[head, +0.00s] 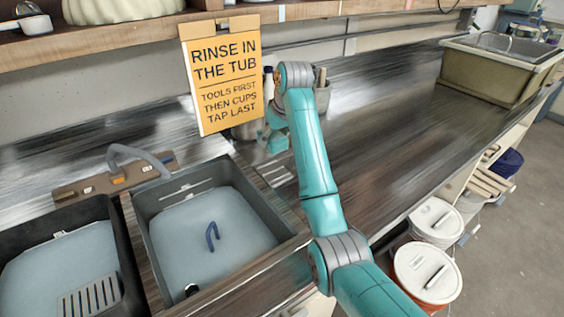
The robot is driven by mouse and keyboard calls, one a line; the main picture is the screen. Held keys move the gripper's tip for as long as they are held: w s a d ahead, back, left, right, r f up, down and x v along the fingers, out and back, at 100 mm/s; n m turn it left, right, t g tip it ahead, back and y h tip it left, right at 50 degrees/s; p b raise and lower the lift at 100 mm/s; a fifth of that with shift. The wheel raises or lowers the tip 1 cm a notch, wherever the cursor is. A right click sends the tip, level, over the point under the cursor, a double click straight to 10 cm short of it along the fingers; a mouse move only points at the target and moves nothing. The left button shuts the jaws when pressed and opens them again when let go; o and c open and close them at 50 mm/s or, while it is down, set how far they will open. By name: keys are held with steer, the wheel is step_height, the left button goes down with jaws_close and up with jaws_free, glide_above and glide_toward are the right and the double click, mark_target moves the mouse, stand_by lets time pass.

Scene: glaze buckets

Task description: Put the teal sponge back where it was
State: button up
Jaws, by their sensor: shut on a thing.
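My arm reaches over the steel counter towards the hanging sign. My gripper (268,134) is small in the head view and partly hidden by my own wrist, just right of the sign's lower edge. A small light teal block (277,144), which looks like the teal sponge, shows right at its fingers, and the gripper is shut on it. The block is low over the counter behind the right basin. I cannot tell whether it touches the counter.
An orange sign (222,75) hangs beside my gripper. Metal containers (246,130) stand behind it. Two water-filled basins, left (62,262) and right (160,213), are at the front left, with a grey tap (140,155) behind. The counter (400,120) to the right is clear up to an olive tub (480,75).

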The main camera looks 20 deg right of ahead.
step_height(320, 180, down, 5)
steer(key=shift+d+f, duration=0.1)
steer(key=shift+f, duration=2.05)
steer(key=shift+f, duration=0.15)
steer(key=o, duration=1)
